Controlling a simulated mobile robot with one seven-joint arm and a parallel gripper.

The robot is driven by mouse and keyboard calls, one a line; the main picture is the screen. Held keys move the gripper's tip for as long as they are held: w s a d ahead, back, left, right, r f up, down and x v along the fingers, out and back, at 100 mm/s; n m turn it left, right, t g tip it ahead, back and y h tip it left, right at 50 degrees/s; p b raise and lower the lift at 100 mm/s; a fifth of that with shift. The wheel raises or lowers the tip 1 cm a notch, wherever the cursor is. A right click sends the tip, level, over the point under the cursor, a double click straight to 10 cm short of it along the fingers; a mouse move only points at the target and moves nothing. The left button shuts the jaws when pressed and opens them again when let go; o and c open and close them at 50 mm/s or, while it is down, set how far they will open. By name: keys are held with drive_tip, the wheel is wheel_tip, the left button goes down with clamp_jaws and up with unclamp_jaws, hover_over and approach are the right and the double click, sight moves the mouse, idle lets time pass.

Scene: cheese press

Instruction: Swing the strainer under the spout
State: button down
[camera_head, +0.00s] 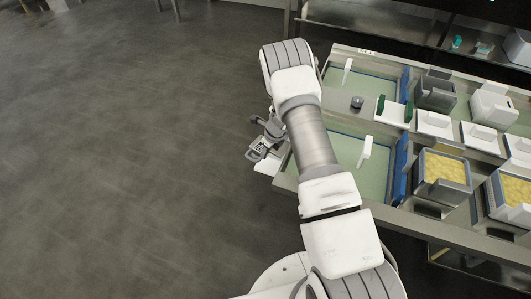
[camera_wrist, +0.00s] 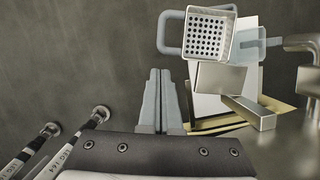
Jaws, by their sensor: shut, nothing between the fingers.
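The strainer (camera_wrist: 210,38) is a white square basket with a perforated floor and a grey loop handle (camera_wrist: 170,33) on its left, in the upper middle of the wrist view. My gripper (camera_wrist: 160,74) is shut and empty, its grey fingers side by side below and left of the strainer, apart from it in the picture. A metal pipe (camera_wrist: 302,42), possibly the spout, enters from the right, and the strainer is left of it. In the head view my arm hides most of this area; a small grey fixture (camera_head: 258,152) shows at the table's left edge.
A metal block (camera_wrist: 221,77) and a slanted metal bar (camera_wrist: 250,112) lie below the strainer in the wrist view. The table (camera_head: 285,183) carries green trays, blue dividers and cheese moulds (camera_head: 446,168). The dark floor (camera_head: 130,150) on the left is clear.

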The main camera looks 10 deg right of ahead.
sight(261, 159)
drive_tip(key=b+x, duration=0.1)
drive_tip(key=x, duration=0.5)
drive_tip(key=shift+f+b, duration=0.1)
drive_tip(key=shift+b, duration=0.3)
drive_tip(key=shift+w+f, duration=0.1)
drive_tip(key=shift+w+a, duration=0.1)
